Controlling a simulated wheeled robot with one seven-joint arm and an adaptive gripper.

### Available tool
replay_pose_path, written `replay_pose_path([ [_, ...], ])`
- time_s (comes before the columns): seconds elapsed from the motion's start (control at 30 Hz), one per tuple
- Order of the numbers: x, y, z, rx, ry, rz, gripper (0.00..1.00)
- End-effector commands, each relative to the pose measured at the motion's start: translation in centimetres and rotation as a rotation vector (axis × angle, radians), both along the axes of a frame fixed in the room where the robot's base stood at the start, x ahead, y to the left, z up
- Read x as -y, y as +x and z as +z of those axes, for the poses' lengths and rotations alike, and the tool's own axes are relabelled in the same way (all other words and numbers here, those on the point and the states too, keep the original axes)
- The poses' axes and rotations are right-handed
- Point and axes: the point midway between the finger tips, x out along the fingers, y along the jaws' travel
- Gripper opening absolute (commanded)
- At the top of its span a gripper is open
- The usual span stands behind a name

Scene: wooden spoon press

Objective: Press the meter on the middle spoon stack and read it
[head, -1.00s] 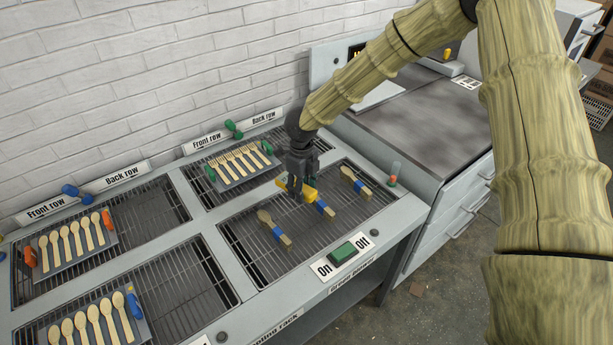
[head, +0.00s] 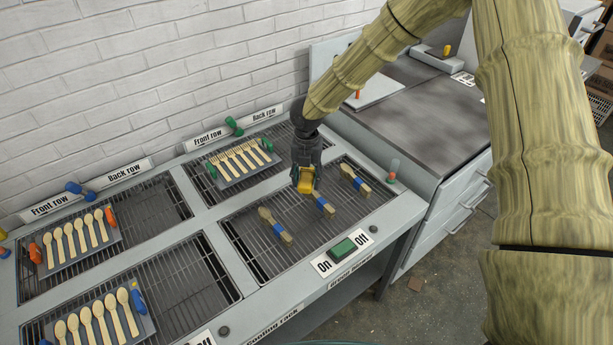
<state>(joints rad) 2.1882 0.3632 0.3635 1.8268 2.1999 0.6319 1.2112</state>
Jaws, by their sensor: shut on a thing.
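My gripper (head: 306,176) is shut on a yellow meter (head: 305,182) with a dark part on its near face. I cannot read anything on it. The middle spoon stack (head: 324,206), pale wood with a blue band, lies on the right-hand grill just in front of and below the meter. A small gap seems to show between them, but contact is hard to judge. The left stack (head: 275,227) and right stack (head: 355,180) lie on the same grill, each with a blue band. The middle stack's far end is partly hidden by the gripper and meter.
A green switch (head: 342,247) sits between On and Off labels at the front edge. A tray of forks (head: 240,160) stands behind left, and spoon trays (head: 75,240) lie further left. A grey counter (head: 425,110) stands right. Bare grill surrounds the stacks.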

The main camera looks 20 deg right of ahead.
Motion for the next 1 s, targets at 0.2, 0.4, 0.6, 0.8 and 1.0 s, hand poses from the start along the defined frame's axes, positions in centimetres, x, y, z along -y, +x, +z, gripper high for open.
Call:
replay_pose_path([
  [0.2,0.0,0.0,-1.5,0.0,0.0,0.001,0.13],
  [0.4,0.0,0.0,-3.3,-0.001,0.0,0.001,0.13],
  [0.6,0.0,0.0,-5.1,0.0,0.0,0.003,0.13],
  [0.8,0.0,0.0,-6.5,0.0,-0.001,0.003,0.13],
  [1.0,0.0,0.0,-7.0,0.0,0.0,0.002,0.13],
])
